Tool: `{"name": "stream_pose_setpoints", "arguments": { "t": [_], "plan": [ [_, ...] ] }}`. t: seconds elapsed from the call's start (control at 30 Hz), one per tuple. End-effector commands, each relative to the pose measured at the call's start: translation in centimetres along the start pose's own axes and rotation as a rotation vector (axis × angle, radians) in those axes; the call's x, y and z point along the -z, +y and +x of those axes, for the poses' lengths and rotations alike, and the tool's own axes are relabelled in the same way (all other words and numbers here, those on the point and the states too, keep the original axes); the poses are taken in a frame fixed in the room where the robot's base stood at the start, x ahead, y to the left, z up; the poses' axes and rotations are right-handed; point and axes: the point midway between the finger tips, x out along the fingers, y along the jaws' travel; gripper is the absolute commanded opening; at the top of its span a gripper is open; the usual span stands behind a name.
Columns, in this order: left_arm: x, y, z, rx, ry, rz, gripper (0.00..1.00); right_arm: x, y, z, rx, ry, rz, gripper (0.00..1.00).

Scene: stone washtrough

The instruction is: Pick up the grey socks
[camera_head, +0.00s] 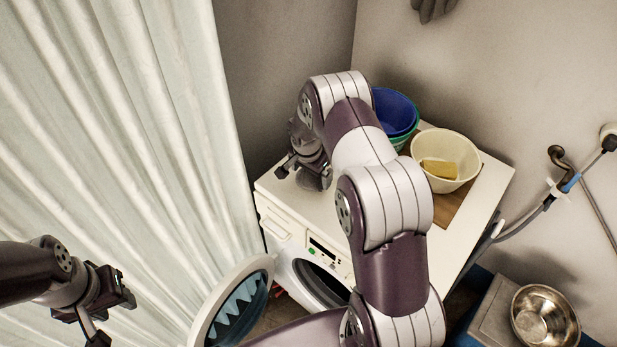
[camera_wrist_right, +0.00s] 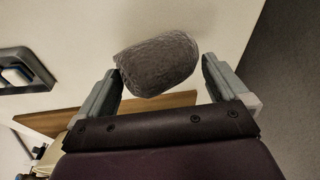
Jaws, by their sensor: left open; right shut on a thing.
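The grey socks (camera_wrist_right: 160,65) show in the right wrist view as a rolled, knitted bundle. They sit between the fingers of my right gripper (camera_wrist_right: 162,70), which is shut on them, above a white surface. In the head view my right gripper (camera_head: 305,170) is over the left part of the white washing machine top (camera_head: 325,206); I cannot clearly make out the socks there. My left gripper (camera_head: 112,306) is open and empty at the lower left, in front of the curtain.
A cream bowl (camera_head: 447,156) with a yellow sponge (camera_head: 439,170) and a blue bowl (camera_head: 394,110) stand at the machine's back right. The round machine door (camera_head: 232,309) hangs open. A metal bowl (camera_head: 545,318) is at lower right. A pale curtain (camera_head: 130,130) fills the left.

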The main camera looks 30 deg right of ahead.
Motion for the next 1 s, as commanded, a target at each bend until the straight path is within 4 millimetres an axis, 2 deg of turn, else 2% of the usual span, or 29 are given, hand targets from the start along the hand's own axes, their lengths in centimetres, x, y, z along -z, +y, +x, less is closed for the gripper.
{"name": "stream_pose_setpoints", "arguments": {
  "t": [0.03, 0.13, 0.23, 0.27, 0.33, 0.4, 0.53, 0.7, 1.0],
  "plan": [
    [-0.1, 0.0, 1.1, 0.0, 0.0, 0.0, 0.43, -1.7, 2.5, 1.8, -0.066, -0.044, -0.002, 0.7],
    [-0.2, 0.0, 1.7, 0.0, 0.0, 0.0, 0.43, -1.3, 2.4, -0.1, -0.064, -0.043, -0.002, 0.7],
    [-0.2, 0.0, 2.0, 0.0, 0.0, 0.0, 0.43, -1.7, 4.2, -1.8, -0.065, -0.044, -0.001, 0.7],
    [-0.2, 0.0, 2.1, 0.0, 0.0, 0.0, 0.43, -1.8, 4.8, -2.3, -0.065, -0.044, -0.002, 0.65],
    [-0.3, 0.0, 2.5, 0.0, 0.0, 0.0, 0.43, -2.2, 6.3, -3.7, -0.061, -0.041, -0.001, 0.43],
    [-0.3, 0.0, 2.8, 0.0, 0.0, 0.0, 0.43, -2.5, 7.9, -5.3, -0.056, -0.039, -0.001, 0.0],
    [-0.4, 0.0, 3.2, 0.0, 0.0, 0.0, 0.43, -3.1, 10.4, -7.5, -0.052, -0.037, -0.002, 0.0],
    [-0.4, 0.0, 3.3, 0.0, 0.0, 0.0, 0.43, -3.5, 12.1, -9.1, -0.051, -0.037, -0.003, 0.0],
    [-0.4, 0.0, 3.2, 0.0, 0.0, 0.0, 0.43, -3.5, 12.3, -9.5, -0.049, -0.035, -0.004, 0.0]
  ]
}}
